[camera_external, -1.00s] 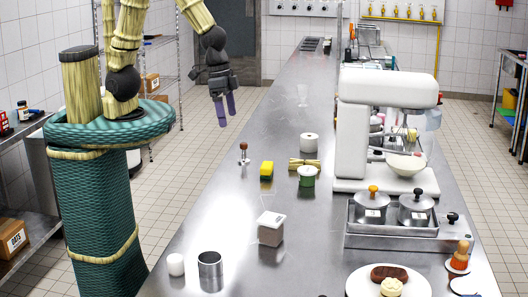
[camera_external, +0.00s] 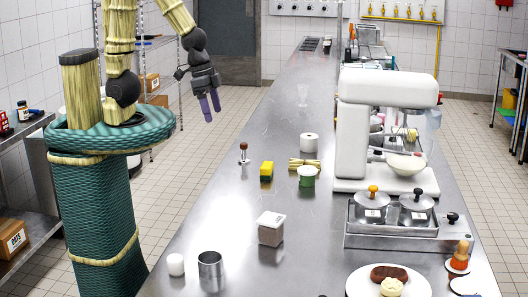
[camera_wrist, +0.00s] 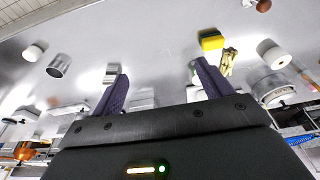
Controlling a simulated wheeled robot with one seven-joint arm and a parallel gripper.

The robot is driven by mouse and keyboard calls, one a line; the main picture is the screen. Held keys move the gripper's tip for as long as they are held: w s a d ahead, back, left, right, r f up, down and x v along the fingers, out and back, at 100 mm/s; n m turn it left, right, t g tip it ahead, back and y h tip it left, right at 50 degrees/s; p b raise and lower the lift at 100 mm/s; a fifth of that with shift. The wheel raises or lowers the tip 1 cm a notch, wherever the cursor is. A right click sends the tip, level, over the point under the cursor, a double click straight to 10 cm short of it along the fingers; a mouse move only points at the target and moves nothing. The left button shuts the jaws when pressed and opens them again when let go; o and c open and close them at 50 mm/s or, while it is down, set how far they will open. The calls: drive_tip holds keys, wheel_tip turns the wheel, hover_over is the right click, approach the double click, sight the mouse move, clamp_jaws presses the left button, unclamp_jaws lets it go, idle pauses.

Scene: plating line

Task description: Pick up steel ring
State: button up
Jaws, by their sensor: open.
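The steel ring (camera_external: 210,266) is a short, shiny metal cylinder standing upright at the near left of the steel counter. In the wrist view it shows at the left (camera_wrist: 59,66), beyond and to the side of my fingers. My gripper (camera_external: 210,106) is open and empty, with two purple fingers pointing down. It is raised beside the counter's left edge, well apart from the ring. In the wrist view the two fingers of my gripper (camera_wrist: 160,70) are spread with nothing between their tips.
A white cup (camera_external: 176,265) stands close left of the ring. Farther back are a yellow sponge (camera_external: 267,170), a tamper-like tool (camera_external: 243,153) and a green-and-white tub (camera_external: 306,177). A white mixer (camera_external: 352,140) stands at the right.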

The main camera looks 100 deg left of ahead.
drive_tip(key=d+f+n+g+h+b, duration=0.3)
drive_tip(key=d+f+n+b, duration=0.15)
drive_tip(key=d+f, duration=0.3)
drive_tip(key=w+d+f+n+h+b, duration=0.2)
drive_tip(key=w+d+f+n+h, duration=0.1)
drive_tip(key=d+n, duration=0.1)
drive_tip(key=w+d+f+n+h+b, duration=0.2)
drive_tip(key=w+d+f+n+h, duration=0.1)
drive_tip(key=d, duration=0.4)
drive_tip(key=w+d+f+n+h+b, duration=0.2)
drive_tip(key=w+d+f+n+h, duration=0.1)
drive_tip(key=d+f+n+h, duration=0.1)
drive_tip(key=shift+d+f+n+t+h, duration=0.15)
drive_tip(key=shift+d+f+n+t, duration=0.1)
drive_tip(key=shift+d+n, duration=0.4)
drive_tip(key=shift+d+f+n+t+h, duration=0.15)
drive_tip(key=shift+d+f+n, duration=0.15)
drive_tip(key=shift+n, duration=0.6)
drive_tip(key=shift+r, duration=0.1)
drive_tip(key=p+x, duration=0.2)
drive_tip(key=x, duration=1)
drive_tip(key=shift+p, duration=0.3)
drive_tip(key=shift+d, duration=0.15)
